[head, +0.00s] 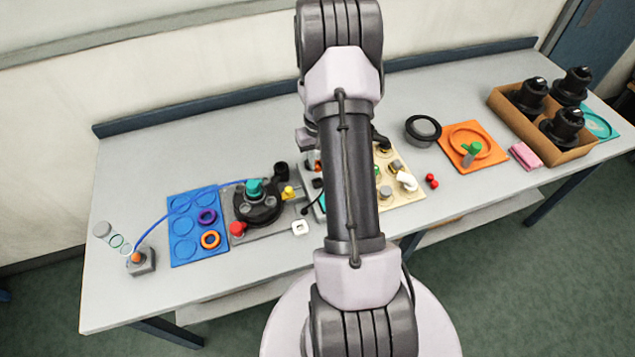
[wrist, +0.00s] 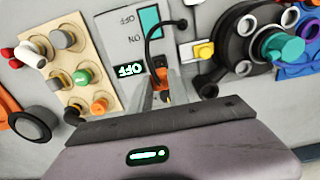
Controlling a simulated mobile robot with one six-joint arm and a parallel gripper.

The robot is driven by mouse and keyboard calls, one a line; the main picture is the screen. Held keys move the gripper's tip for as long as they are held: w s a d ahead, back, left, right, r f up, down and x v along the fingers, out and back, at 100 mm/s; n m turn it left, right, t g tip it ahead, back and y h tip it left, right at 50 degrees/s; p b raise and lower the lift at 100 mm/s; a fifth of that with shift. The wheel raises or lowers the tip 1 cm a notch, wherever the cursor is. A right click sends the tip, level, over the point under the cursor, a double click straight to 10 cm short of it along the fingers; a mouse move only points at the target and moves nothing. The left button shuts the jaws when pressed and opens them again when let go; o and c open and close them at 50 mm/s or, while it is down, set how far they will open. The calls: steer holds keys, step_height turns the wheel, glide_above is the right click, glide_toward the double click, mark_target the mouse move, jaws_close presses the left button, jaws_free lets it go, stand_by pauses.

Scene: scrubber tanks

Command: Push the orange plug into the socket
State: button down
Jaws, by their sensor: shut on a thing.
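The orange plug (wrist: 159,80) is at the middle of the wrist view, with a black cable arching up from its top. My gripper (wrist: 164,92) is shut on it, with the pale fingers on either side. The plug is over a grey panel (wrist: 118,30) marked ON and OFF, with a lit green OFF display (wrist: 130,69). The socket is not clearly seen, and I cannot tell whether the plug touches it. In the head view my arm hides most of the panel and the plug.
A beige board (head: 406,193) with several knobs and a white handle stands beside the panel. A black round unit with a teal knob (head: 255,187) is on the other side. A blue mat (head: 183,250) with rings lies left; an orange tray (head: 488,150) and cardboard box (head: 558,157) stand right.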

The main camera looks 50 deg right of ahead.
steer(key=shift+f+b, duration=1.9)
steer(key=shift+f, duration=0.3)
steer(key=shift+f, duration=0.1)
steer(key=shift+f+b, duration=0.9)
steer(key=shift+b, duration=0.05)
steer(key=c, duration=0.7)
jaws_free()
step_height(320, 180, up, 9)
steer(key=p, duration=0.6)
steer(key=shift+f, duration=0.1)
steer(key=shift+a+f, duration=0.1)
steer(key=shift+f, duration=0.05)
